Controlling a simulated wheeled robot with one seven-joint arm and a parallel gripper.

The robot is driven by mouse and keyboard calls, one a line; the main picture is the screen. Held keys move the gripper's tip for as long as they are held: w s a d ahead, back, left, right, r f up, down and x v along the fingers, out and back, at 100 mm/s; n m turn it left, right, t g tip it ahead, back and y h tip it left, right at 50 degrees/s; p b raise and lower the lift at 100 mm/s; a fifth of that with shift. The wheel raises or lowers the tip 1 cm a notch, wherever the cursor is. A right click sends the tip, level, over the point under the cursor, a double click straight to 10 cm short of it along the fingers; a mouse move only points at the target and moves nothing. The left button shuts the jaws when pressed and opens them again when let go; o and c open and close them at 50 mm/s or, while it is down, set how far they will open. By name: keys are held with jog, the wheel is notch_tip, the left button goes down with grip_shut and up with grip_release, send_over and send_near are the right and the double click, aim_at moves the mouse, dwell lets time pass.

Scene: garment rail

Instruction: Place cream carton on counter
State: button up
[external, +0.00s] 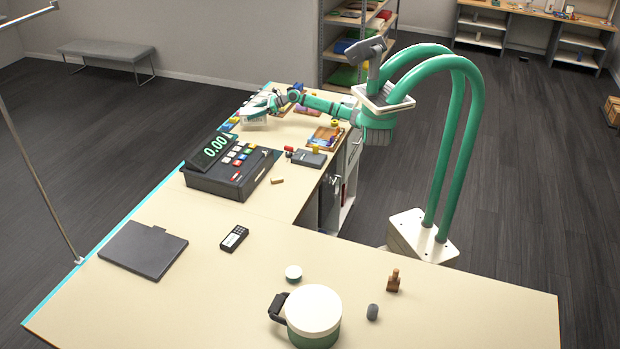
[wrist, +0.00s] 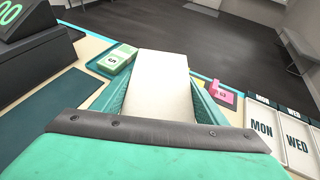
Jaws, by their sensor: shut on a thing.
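The cream carton (wrist: 162,82) is a plain, pale block between the two teal fingers of my gripper (wrist: 162,98) in the wrist view. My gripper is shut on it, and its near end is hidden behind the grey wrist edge. In the external view my gripper (external: 256,110) is over the far part of the counter (external: 295,210), with the pale carton (external: 253,121) at its end. I cannot tell whether the carton touches the counter.
A black cash register (external: 232,172) stands nearer along the counter. A green block marked 5 (wrist: 117,58) lies left of the carton, a pink piece (wrist: 228,97) right of it. MON and WED panels (wrist: 280,135) are farther right.

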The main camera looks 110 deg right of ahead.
jog(key=shift+w+d+f, duration=0.15)
jog(key=shift+d+f, duration=0.3)
jog(key=shift+f, duration=1.55)
jog(key=shift+f, duration=0.2)
jog(key=o, duration=1.2)
jog(key=shift+r, duration=0.1)
jog(key=shift+r, duration=0.15)
jog(key=v, duration=1.2)
jog(key=shift+w, duration=0.1)
